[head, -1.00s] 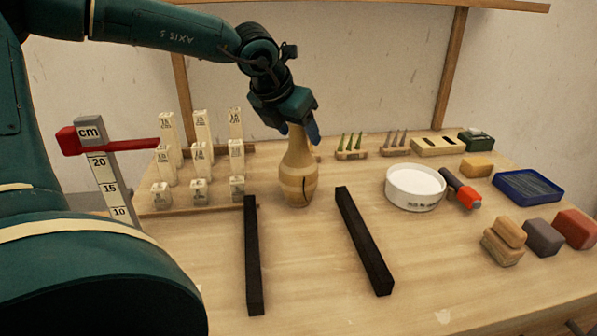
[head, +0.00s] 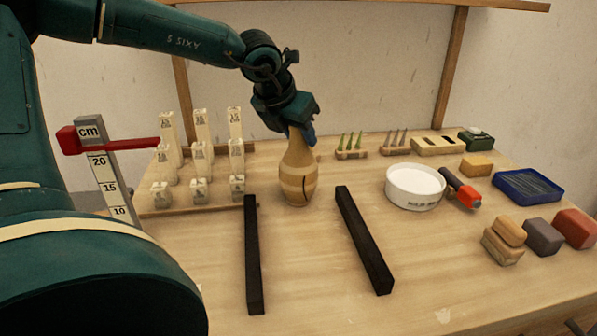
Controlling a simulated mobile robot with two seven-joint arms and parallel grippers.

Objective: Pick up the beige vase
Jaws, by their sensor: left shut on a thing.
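The beige vase (head: 298,178) stands upright on the wooden table, with a darker band around its belly and a dark curved line on its front. My left gripper (head: 301,135) is over the vase from above and shut on its neck. The fingers and the hand partly hide the vase's mouth. The vase's base appears to be on the table or very close to it. My right gripper is not in view.
Two black bars (head: 254,255) and (head: 362,240) lie in front of the vase. Several labelled white blocks (head: 198,160) stand to its left, near a height gauge (head: 103,170). A white bowl (head: 415,190), sanding blocks (head: 543,237) and a blue tray (head: 528,186) are to the right.

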